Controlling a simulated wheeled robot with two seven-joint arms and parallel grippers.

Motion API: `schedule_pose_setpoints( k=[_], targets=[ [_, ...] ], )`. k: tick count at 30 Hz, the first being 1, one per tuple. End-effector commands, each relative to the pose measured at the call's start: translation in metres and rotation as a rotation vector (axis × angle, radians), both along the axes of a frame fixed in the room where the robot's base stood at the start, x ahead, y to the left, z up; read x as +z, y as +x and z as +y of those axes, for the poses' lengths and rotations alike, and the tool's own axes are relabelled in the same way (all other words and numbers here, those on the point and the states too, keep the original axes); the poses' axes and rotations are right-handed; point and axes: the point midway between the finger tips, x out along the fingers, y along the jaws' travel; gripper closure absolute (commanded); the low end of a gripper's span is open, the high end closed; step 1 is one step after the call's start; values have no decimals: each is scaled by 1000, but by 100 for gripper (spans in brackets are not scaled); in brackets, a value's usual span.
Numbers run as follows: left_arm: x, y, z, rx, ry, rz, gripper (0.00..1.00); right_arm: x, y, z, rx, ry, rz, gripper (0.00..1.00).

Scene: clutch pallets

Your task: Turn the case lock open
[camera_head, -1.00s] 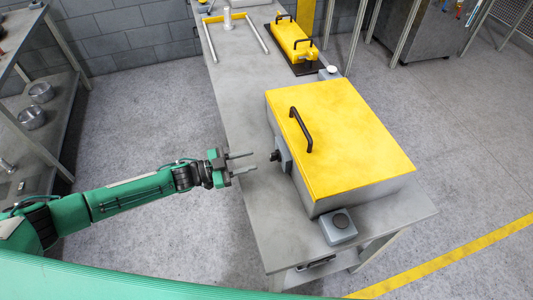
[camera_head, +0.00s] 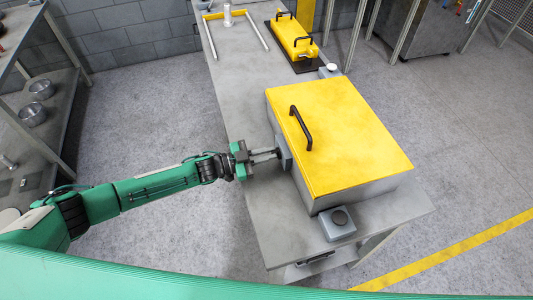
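The case (camera_head: 345,130) is a grey box with a shut yellow lid and a black handle, standing on the table (camera_head: 240,95). Its lock (camera_head: 284,152) is on the case's left side, a grey plate with a dark knob that is now mostly hidden by my fingers. My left gripper (camera_head: 273,155) reaches in from the left, with its fingertips at the knob. The fingers look close together around the knob, but whether they grip it is too small to tell. My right gripper is not in view.
A small grey box with a dark round button (camera_head: 338,222) sits at the case's near corner. A yellow fixture with black handles (camera_head: 294,40) and a U-shaped frame (camera_head: 232,14) are at the table's far end. The table left of the case is clear.

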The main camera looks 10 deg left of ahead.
Motion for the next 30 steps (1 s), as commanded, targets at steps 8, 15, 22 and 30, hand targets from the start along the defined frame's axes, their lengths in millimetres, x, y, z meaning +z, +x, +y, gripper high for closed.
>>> schedule_pose_setpoints(
  k=[8,15,22,30],
  targets=[
    [-1,-1,0,0,6,-15,100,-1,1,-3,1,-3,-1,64],
    [-2,-3,-1,-1,43,-112,100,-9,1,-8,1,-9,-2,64],
    [-5,-5,-2,-1,110,-270,100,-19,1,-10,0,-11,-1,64],
    [-6,-8,-3,-1,181,-441,100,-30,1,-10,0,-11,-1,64]
  ],
)
